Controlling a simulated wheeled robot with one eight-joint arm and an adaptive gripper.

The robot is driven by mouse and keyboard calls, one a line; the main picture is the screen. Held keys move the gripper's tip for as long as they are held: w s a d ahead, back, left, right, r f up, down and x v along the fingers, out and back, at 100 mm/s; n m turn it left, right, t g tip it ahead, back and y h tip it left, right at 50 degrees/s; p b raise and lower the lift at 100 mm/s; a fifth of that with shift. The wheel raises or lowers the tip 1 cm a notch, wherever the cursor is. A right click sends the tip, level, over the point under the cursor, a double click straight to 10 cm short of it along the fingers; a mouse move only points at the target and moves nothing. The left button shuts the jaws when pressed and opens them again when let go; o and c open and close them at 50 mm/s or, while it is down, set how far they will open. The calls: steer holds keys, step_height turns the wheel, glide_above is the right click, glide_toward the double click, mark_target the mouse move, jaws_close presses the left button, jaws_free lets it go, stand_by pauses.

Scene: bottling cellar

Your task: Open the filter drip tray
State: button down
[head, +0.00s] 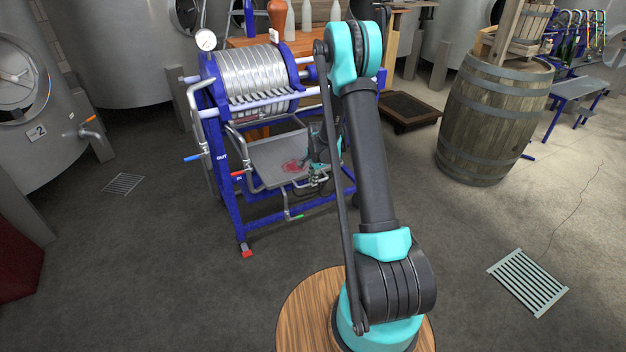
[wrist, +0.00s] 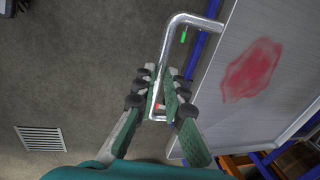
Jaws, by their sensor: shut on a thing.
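The filter drip tray (head: 262,158) is a flat grey metal tray with a red stain, under the ribbed filter drum (head: 248,78) in a blue frame. In the wrist view the tray (wrist: 222,112) fills the right side, and its bent chrome handle (wrist: 168,42) runs along its near edge. My gripper (wrist: 162,82) is shut on the straight part of the handle, with the bar between its fingertips. In the head view my gripper (head: 318,172) is at the tray's right side, partly hidden by my arm. How far out the tray is I cannot tell.
A pressure gauge (head: 206,39) tops the frame. A wooden barrel (head: 489,125) stands to the right. Floor drains (head: 123,184) lie to the left and, as a larger grate (head: 528,282), at the lower right. The floor in front of the filter is clear.

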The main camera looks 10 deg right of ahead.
steer(key=c, duration=1.6)
jaws_free()
steer(key=r, duration=0.4)
steer(key=s+r, duration=0.1)
steer(key=r, duration=0.3)
steer(key=s+r, duration=0.1)
steer(key=r, duration=0.2)
steer(key=shift+d+r, duration=0.35)
steer(key=shift+r, duration=0.05)
steer(key=shift+s, duration=0.1)
steer(key=s+d+r+n+t, duration=0.1)
steer(key=s+r+n, duration=0.3)
steer(key=s, duration=0.5)
steer(key=s+r+n, duration=0.3)
steer(key=s+r, duration=0.1)
steer(key=s, duration=0.5)
steer(key=s+n, duration=0.2)
steer(key=s, duration=0.3)
steer(key=s+f+n, duration=0.1)
steer(key=s+n, duration=0.2)
steer(key=s, duration=0.3)
steer(key=s+d+f+n+t, duration=0.1)
steer(key=s+n, duration=0.1)
steer(key=s, duration=0.3)
steer(key=shift+s+f+h, duration=0.2)
steer(key=shift+s+h, duration=0.2)
